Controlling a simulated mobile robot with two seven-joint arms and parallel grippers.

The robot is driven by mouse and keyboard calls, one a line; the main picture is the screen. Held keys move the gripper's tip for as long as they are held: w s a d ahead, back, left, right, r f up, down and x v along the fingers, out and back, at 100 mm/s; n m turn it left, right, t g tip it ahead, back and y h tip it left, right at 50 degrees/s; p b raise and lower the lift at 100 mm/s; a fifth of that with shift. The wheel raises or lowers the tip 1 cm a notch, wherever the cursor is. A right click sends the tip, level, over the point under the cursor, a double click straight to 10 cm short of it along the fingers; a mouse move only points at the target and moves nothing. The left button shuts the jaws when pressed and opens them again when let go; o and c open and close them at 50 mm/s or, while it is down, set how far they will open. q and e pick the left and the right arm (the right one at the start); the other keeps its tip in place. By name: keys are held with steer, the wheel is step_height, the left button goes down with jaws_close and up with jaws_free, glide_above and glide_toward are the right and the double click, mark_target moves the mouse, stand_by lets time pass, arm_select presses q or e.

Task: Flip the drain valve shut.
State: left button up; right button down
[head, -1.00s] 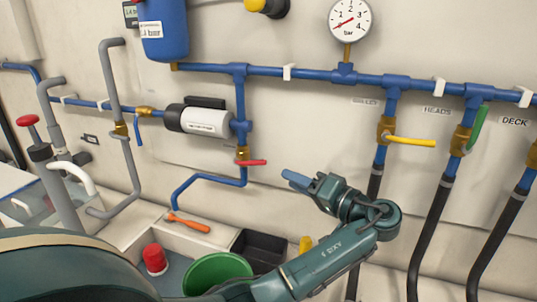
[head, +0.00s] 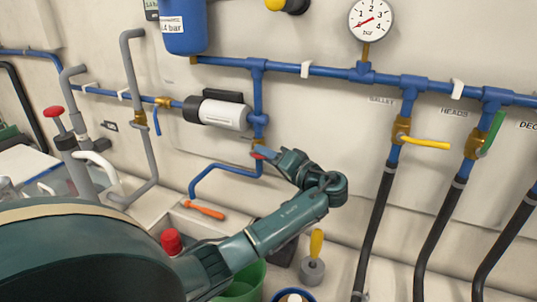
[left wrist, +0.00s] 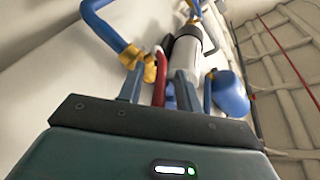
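The drain valve (head: 257,146) is a brass body on the blue pipe below the white pump. Its red handle is mostly hidden behind my left gripper (head: 262,154) in the head view. In the left wrist view the red handle (left wrist: 160,75) lies between the fingers of my left gripper (left wrist: 157,86), close beside the brass body (left wrist: 150,70). The fingers look apart, with gaps beside the handle, so the gripper is open around it. Whether a finger touches the handle, I cannot tell. My right gripper is not in view.
The white pump (head: 222,113) sits just above the valve. A yellow-handled valve (head: 425,143) and a green-handled valve (head: 491,134) are to the right. Below are an orange-handled tool (head: 204,210), a green bucket (head: 245,279) and a yellow-handled brush (head: 316,245).

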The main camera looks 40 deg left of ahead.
arm_select(q)
steer(key=shift+c, duration=0.5)
jaws_close()
